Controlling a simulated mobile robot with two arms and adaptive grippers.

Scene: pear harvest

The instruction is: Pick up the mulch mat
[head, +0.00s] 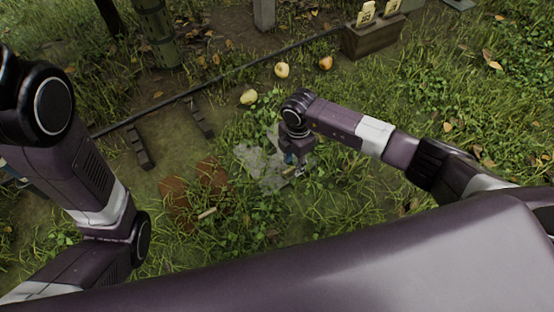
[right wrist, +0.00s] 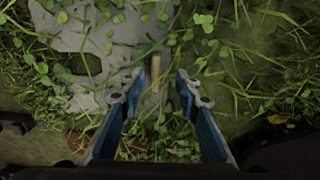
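Two flat pieces lie in the grass in the head view: a pale grey, irregular sheet (head: 258,163) and a reddish-brown one (head: 180,196) to its left. I cannot tell for sure which is the mulch mat. Grass and clover partly cover both. In the right wrist view the grey sheet (right wrist: 95,42) has a dark hole and spreads ahead of the fingers. My right gripper (head: 295,165) points down at the grey sheet's right edge. Its fingers (right wrist: 156,84) are apart, with a small wooden stick (right wrist: 155,72) showing between them.
Two yellowish pears (head: 282,70) (head: 249,97) and an orange-brown one (head: 326,62) lie beyond. A dark pipe (head: 240,75) crosses the ground. A wooden box with tags (head: 372,40) stands at the back right. Grass right of my right arm looks open.

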